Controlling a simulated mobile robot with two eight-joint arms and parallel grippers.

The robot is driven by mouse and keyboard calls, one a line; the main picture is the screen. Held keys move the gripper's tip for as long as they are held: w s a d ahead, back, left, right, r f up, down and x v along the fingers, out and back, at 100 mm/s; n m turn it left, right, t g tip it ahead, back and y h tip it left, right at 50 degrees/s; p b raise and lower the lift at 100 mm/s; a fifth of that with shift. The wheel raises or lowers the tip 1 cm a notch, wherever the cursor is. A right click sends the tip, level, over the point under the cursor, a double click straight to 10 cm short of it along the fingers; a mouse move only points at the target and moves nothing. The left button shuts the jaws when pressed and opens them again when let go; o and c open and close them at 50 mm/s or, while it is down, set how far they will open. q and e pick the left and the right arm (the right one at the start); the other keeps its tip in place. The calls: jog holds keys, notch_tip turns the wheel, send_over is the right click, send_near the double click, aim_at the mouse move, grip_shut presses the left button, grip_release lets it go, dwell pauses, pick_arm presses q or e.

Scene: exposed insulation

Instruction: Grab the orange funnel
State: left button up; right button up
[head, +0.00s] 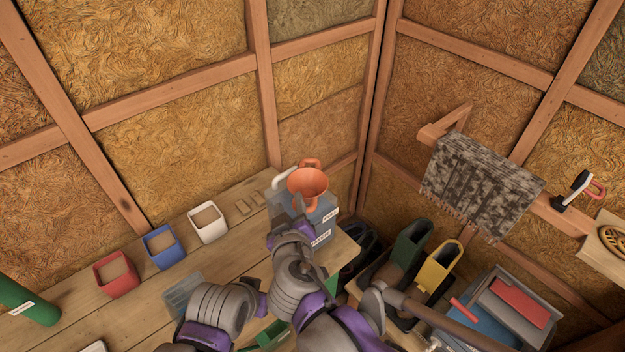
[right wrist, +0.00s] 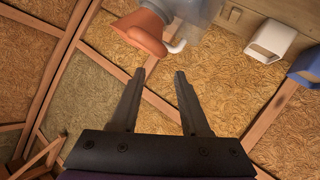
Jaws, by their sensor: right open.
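The orange funnel (head: 309,181) sits at the far right end of the wooden bench, on or over a grey-blue labelled container (head: 325,218). In the right wrist view the funnel (right wrist: 138,30) is at the top, left of centre, just beyond the fingertips. My right gripper (head: 299,206) is close in front of the funnel and partly covers its lower part. Its two fingers (right wrist: 160,73) are apart with nothing between them. Whether a finger touches the funnel cannot be told. My left gripper is not in view.
Red (head: 116,274), blue (head: 164,246) and white (head: 208,223) bins stand along the bench (head: 60,310). A white handle (head: 284,178) is beside the funnel. Green (head: 411,243) and yellow (head: 438,267) bins stand lower right. Walls meet in the corner behind.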

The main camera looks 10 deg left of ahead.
aim_at(291, 183)
jog(key=x, duration=0.5)
jog(key=d+x, duration=0.1)
jog(key=x, duration=0.2)
jog(key=shift+w+a+f, duration=0.15)
jog(key=shift+w+f, duration=0.1)
jog(key=shift+w, duration=0.15)
jog(key=shift+c, duration=0.3)
grip_shut()
